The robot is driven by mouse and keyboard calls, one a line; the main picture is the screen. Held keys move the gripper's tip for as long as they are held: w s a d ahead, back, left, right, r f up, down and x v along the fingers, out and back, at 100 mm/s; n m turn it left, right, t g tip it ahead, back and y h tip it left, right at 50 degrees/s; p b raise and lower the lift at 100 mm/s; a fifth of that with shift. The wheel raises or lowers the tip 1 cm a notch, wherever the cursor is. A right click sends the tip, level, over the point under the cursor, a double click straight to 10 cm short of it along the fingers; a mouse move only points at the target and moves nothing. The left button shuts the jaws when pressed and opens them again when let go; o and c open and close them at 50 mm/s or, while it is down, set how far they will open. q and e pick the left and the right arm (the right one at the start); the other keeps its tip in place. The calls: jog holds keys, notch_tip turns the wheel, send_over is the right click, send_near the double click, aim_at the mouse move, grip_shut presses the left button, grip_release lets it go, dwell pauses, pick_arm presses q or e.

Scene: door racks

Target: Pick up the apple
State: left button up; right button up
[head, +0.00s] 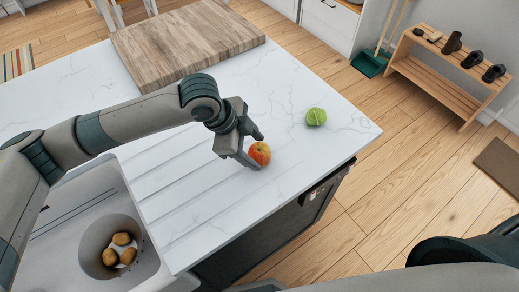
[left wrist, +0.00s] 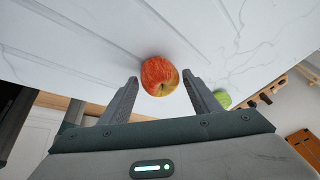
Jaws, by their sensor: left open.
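A red and yellow apple (head: 260,153) sits on the white marbled counter (head: 280,95), near its right front part. My left gripper (head: 252,148) is right at the apple, with its fingers apart. In the left wrist view the apple (left wrist: 159,76) lies just beyond and between the two open fingertips (left wrist: 160,84), and I see no grip on it. Its far side is hidden there. My right gripper does not show; only a dark part of my body is at the lower right of the head view.
A green round vegetable (head: 316,117) sits on the counter right of the apple. A wooden board (head: 185,42) lies at the back. A sink (head: 75,225) with several potatoes (head: 121,239) is at the lower left. A wooden shoe rack (head: 440,80) stands on the floor. The counter edge is close.

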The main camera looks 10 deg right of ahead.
pick_arm(q)
jog(key=shift+d+f, duration=0.25)
jog(key=shift+f, duration=0.4)
jog(key=c, duration=0.9)
jog(key=shift+r, duration=0.2)
jog(key=shift+r+b, duration=0.45)
jog(key=shift+r, duration=0.2)
notch_tip(320, 180, up, 2)
jog(key=shift+r+b, duration=0.25)
jog(key=shift+b, duration=0.35)
jog(key=s+r+b, duration=0.1)
jog(key=s+r, duration=0.1)
jog(key=s, duration=0.2)
jog(key=s+d+r+b, duration=0.1)
jog(key=s+r, duration=0.1)
jog(key=s, duration=0.1)
jog(key=s+r+b, duration=0.1)
jog(key=s+r, duration=0.2)
jog(key=s, duration=0.1)
jog(key=shift+s+d, duration=0.15)
jog(key=shift+s, duration=0.15)
